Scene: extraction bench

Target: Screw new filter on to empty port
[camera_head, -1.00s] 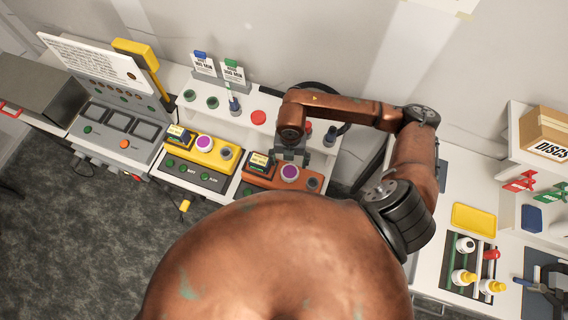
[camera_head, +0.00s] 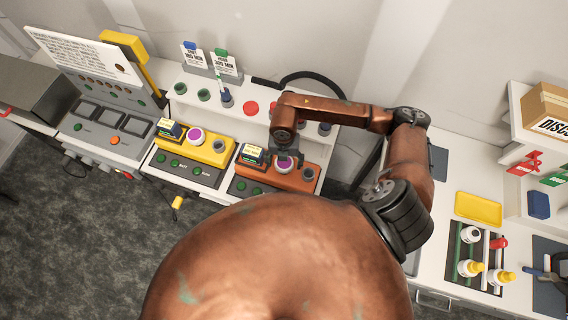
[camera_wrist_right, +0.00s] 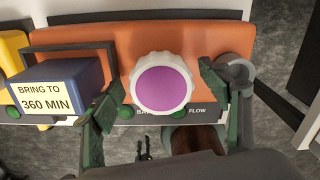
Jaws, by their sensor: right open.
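On the orange unit (camera_head: 312,184) sits a round white ribbed cap with a purple top (camera_head: 284,167); I take it for a filter. My right gripper (camera_head: 288,156) is directly over it. In the right wrist view the cap (camera_wrist_right: 163,88) stands between the two green fingers of the open gripper (camera_wrist_right: 160,97). There are gaps on both sides, so it is not clamped. A grey round port (camera_wrist_right: 237,73), with a dark centre, is right of the cap, close to the right finger; it also shows in the head view (camera_head: 308,174). My left gripper is out of view.
A yellow unit (camera_head: 222,158) with its own purple cap (camera_head: 195,136) stands to the left. A blue block labelled 360 MIN (camera_wrist_right: 60,88) is close to the left finger. Green and red discs (camera_head: 250,108) sit on the white shelf behind. A yellow tray (camera_head: 478,208) is at right.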

